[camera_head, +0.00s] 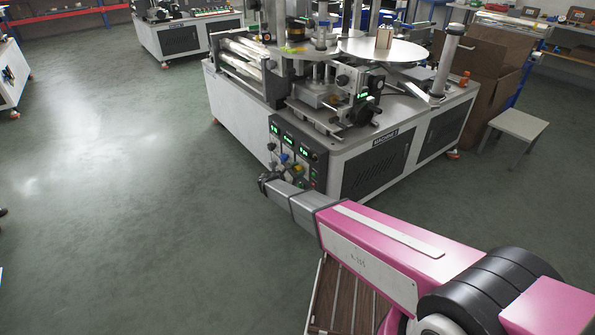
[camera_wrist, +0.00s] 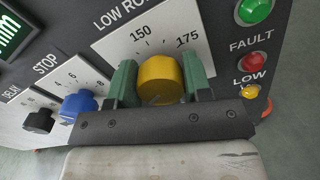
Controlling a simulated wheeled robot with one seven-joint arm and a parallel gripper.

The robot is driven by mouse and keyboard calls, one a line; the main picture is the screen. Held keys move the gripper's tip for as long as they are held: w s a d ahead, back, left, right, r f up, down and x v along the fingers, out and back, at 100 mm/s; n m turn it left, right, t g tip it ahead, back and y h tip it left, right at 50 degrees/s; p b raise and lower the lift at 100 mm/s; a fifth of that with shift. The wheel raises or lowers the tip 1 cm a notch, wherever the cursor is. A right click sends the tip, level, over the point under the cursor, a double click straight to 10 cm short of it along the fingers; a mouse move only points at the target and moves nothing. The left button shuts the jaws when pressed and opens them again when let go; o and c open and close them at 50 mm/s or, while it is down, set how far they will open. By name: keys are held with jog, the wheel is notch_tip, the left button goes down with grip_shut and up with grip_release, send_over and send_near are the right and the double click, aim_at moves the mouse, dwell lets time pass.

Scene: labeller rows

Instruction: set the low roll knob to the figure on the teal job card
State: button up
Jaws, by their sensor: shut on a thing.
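The low roll knob (camera_wrist: 158,80) is yellow and sits on a white dial plate (camera_wrist: 110,45) marked "LOW RO…", partly cut off, with 150 and 175 showing. My gripper (camera_wrist: 160,84) has a green finger on each side of the knob and is shut on it. In the head view my gripper (camera_head: 265,180) is at the front control panel (camera_head: 299,150) of the labelling machine. I cannot make out a teal job card in either view.
A blue STOP knob (camera_wrist: 80,104) and a black DELAY knob (camera_wrist: 39,121) sit left of the yellow one. Green (camera_wrist: 254,10), red (camera_wrist: 250,62) and yellow (camera_wrist: 250,91) lamps are on the right. A grey stool (camera_head: 515,124) stands right of the machine.

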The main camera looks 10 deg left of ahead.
jog(key=m, duration=0.7)
jog(key=shift+s+f, duration=0.1)
jog(key=m, duration=0.4)
jog(key=shift+d, duration=0.1)
jog(key=m, duration=0.3)
jog(key=shift+f+m, duration=0.15)
jog(key=shift+m, duration=0.15)
jog(key=m, duration=0.4)
jog(key=shift+f+m, duration=0.1)
jog(key=shift+m, duration=2.2)
jog(key=o, duration=0.9)
